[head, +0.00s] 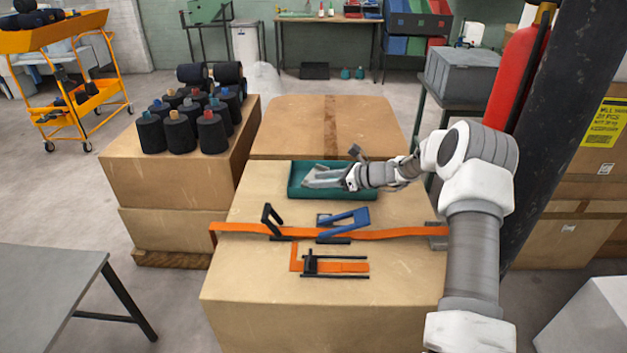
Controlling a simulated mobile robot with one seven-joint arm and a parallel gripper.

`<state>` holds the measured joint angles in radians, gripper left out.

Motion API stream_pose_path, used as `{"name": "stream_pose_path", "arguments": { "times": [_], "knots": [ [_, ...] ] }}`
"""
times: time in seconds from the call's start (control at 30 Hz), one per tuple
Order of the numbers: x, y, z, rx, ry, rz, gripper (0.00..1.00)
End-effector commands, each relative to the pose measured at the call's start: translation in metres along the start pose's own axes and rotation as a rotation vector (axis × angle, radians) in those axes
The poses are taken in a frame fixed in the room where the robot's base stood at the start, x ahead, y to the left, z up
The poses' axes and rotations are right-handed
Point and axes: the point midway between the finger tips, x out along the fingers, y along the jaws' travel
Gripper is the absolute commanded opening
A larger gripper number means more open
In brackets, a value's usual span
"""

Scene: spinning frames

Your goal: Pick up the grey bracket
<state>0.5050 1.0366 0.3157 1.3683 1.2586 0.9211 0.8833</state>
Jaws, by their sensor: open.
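A teal tray (300,192) sits on the far part of the large cardboard box. My gripper (314,179) reaches in from the right, with its end low over or inside the tray, pointing left. It is open. A light grey angular piece, which looks like the grey bracket (324,171), shows in the tray at my gripper's end. The piece and the fingers overlap and are similar in colour, so I cannot tell whether they touch or whether it lies between the fingers.
An orange strap (390,234) crosses the cardboard box (240,285). A black bracket (268,217), a blue bracket (345,221) and a black-and-orange piece (311,264) lie nearer. Dark yarn cones (210,132) stand left; a dark post (560,110) rises right.

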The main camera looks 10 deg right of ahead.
Motion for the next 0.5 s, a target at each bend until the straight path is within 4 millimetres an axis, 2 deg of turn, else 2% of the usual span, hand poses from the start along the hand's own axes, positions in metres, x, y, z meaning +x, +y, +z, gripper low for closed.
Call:
{"name": "stream_pose_path", "arguments": {
  "times": [0.03,0.17,0.4,0.5],
  "knots": [
    [0.010,0.001,0.000,-0.001,0.000,0.002,0.44],
    [0.027,0.000,0.000,-0.001,-0.001,0.000,0.44],
    [0.029,0.000,0.001,-0.001,-0.001,-0.002,0.44],
    [0.029,0.000,0.001,-0.001,-0.001,-0.002,0.26]
  ]
}}
